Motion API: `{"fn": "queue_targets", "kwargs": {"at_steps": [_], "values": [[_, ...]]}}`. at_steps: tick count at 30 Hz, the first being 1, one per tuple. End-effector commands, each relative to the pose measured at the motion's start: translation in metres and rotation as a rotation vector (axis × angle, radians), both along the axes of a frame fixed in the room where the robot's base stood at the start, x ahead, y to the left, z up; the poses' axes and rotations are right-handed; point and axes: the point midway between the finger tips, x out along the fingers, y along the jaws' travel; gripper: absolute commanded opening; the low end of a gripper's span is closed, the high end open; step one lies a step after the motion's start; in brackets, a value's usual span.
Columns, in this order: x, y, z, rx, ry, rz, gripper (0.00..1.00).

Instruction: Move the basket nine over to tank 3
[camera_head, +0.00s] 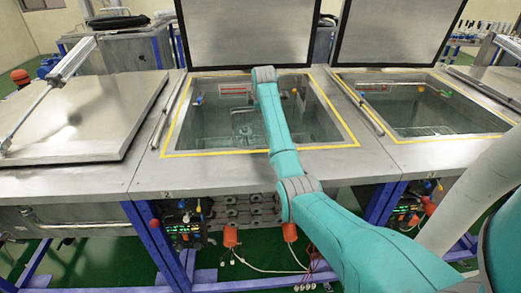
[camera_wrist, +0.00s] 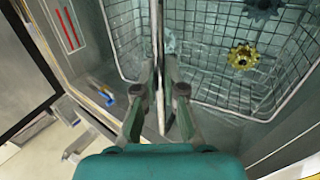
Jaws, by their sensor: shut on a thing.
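The wire basket (camera_wrist: 213,82) fills the upper part of the wrist view, with a yellow gear (camera_wrist: 242,57) and a dark gear (camera_wrist: 262,8) in it. My gripper (camera_wrist: 160,72) is shut on a thin upright bar of the basket, seen edge-on between the fingers. Any number on the basket is not readable. In the head view my arm reaches over the open middle tank (camera_head: 176,141), marked 2 on its front. The basket is hard to make out there. The open tank on the right (camera_head: 398,134) stands beside it; its number is too small to read.
Raised lids stand behind the middle tank (camera_head: 248,32) and the right tank (camera_head: 398,30). A closed lid (camera_head: 85,115) with a strut lies at left. A metal deck strip (camera_head: 350,125) separates the two open tanks. A blue fitting (camera_wrist: 107,98) sits near the basket.

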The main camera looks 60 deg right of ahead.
Motion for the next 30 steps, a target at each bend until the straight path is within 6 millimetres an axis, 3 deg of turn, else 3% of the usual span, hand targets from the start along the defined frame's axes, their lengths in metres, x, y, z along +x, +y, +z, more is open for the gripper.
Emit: {"fn": "queue_targets", "kwargs": {"at_steps": [30], "values": [[0.001, -0.001, 0.076, -0.005, -0.005, 0.0, 0.0]]}}
